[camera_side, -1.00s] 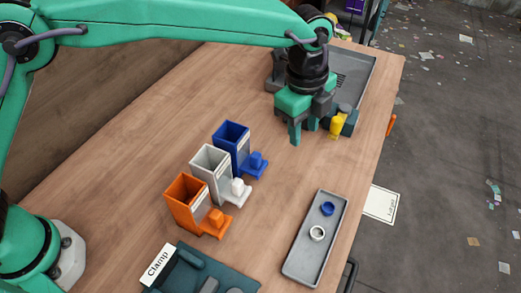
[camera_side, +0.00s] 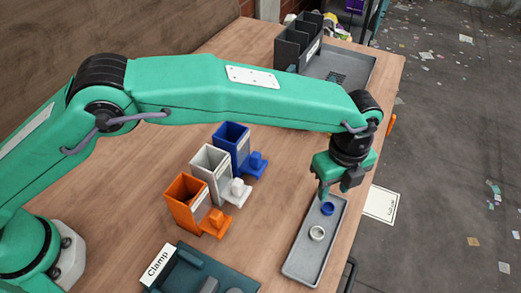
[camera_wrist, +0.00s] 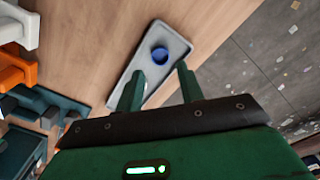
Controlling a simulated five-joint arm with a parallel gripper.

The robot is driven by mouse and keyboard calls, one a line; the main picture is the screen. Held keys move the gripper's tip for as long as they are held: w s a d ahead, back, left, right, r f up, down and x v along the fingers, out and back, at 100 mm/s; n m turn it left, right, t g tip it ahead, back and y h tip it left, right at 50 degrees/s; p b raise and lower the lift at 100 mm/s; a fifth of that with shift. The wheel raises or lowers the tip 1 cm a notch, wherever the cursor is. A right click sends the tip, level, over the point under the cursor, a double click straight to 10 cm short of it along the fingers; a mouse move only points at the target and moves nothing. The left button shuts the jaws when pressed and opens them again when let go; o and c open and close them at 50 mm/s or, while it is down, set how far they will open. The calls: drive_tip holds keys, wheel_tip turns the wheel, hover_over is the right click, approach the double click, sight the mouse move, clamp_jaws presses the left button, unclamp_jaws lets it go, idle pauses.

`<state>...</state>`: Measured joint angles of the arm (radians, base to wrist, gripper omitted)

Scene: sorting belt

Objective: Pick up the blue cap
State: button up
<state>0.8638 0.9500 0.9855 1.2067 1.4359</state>
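The blue cap (camera_side: 327,209) lies in the far half of a grey tray (camera_side: 298,268) near the table's right edge. A white ring-shaped cap (camera_side: 317,233) lies in the same tray, nearer the camera. My gripper (camera_side: 335,191) hangs above the tray's far end, over and slightly behind the blue cap. In the wrist view my gripper (camera_wrist: 161,73) has its two green fingers apart with nothing between them. The blue cap (camera_wrist: 159,55) shows just beyond the fingertips, roughly centred between them. I do not clearly see the white cap in the wrist view.
Orange (camera_side: 185,205), white (camera_side: 210,172) and blue (camera_side: 231,143) bins stand left of the tray. A green fixture labelled "Clamp" (camera_side: 158,267) is at the front. A dark slotted rack (camera_side: 290,48) and grey tray (camera_side: 362,72) are at the back. Table around the cap tray is clear.

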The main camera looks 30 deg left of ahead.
sight(329, 207)
drive_tip(key=shift+f, duration=0.4)
drive_tip(key=shift+f, duration=0.1)
drive_tip(key=shift+s+d+f, duration=0.15)
drive_tip(key=shift+f, duration=2.35)
drive_tip(key=shift+c, duration=0.2)
drive_tip(key=c, duration=0.7)
drive_tip(key=shift+c, duration=0.2)
